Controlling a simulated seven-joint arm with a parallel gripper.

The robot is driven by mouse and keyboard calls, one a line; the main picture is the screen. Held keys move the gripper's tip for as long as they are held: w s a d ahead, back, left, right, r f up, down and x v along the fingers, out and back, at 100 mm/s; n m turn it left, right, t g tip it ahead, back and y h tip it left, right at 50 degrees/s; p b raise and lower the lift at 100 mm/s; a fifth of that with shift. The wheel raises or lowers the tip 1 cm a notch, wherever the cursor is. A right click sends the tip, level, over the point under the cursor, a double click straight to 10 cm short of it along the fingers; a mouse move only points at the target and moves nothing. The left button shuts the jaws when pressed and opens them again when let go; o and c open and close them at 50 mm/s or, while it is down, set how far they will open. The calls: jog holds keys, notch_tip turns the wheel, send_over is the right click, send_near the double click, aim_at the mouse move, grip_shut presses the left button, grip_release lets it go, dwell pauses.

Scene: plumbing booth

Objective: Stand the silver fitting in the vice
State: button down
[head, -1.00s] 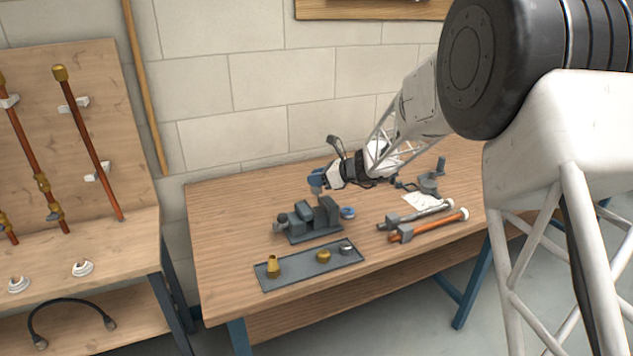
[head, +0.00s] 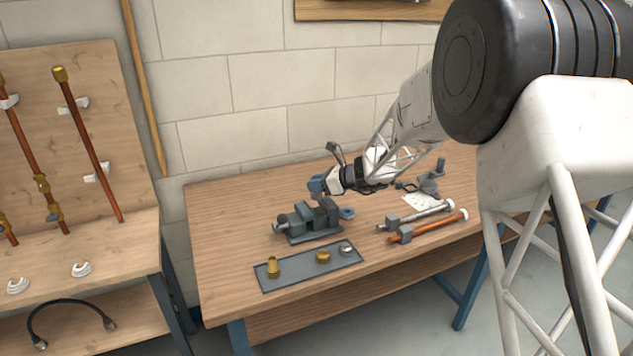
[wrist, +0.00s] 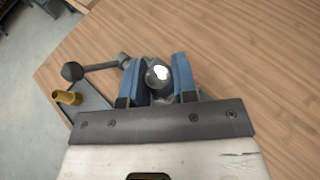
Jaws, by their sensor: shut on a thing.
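My gripper (head: 317,187) is over the grey vice (head: 308,222), pointing down at its jaw end. In the wrist view, its two blue fingers (wrist: 158,78) are shut on a rounded, shiny grey piece, the silver fitting (wrist: 157,75). The fitting's lower part is hidden, so I cannot tell whether it touches the vice jaws. In the wrist view the vice's handle (wrist: 98,67) with a dark ball end sticks out to the left; most of the vice is hidden behind my gripper.
A dark tray (head: 295,275) in front of the vice holds a tall brass fitting (head: 273,268), a short brass one (head: 323,257) and a small silver piece (head: 346,248). A blue roll (head: 347,213) lies right of the vice.

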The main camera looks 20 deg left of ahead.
aim_at(321, 196)
jog(key=shift+f, duration=2.45)
jog(key=shift+f, duration=0.15)
grip_release()
dwell(0.4)
jog(key=shift+r, duration=2.5)
